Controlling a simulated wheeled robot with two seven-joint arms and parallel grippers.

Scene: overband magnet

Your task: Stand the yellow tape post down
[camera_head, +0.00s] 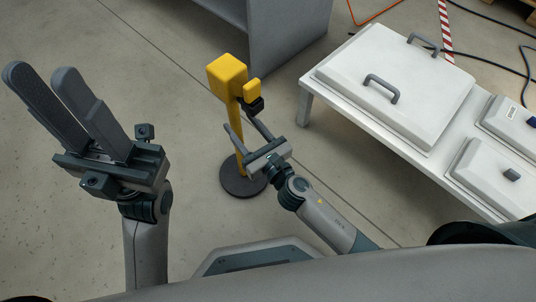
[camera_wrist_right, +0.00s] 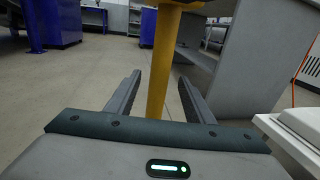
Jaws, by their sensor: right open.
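The yellow tape post (camera_head: 237,108) stands upright on the floor on a round dark base (camera_head: 232,184), with a block-shaped yellow head and a smaller yellow piece and dark part at its side. My right gripper (camera_head: 243,131) is open at the post's shaft, below the head. In the right wrist view the yellow shaft (camera_wrist_right: 161,75) appears in the gap between the two fingers; I cannot tell whether either touches it. My left gripper (camera_head: 42,76) is raised at the left, its fingers apart and empty, away from the post.
A white table (camera_head: 305,104) with a lidded, handled white panel (camera_head: 395,85) and smaller white boxes stands at the right. A grey cabinet (camera_head: 290,35) is behind the post. Cables and a red-white striped strip (camera_head: 445,30) lie at the back right. The floor to the left is clear.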

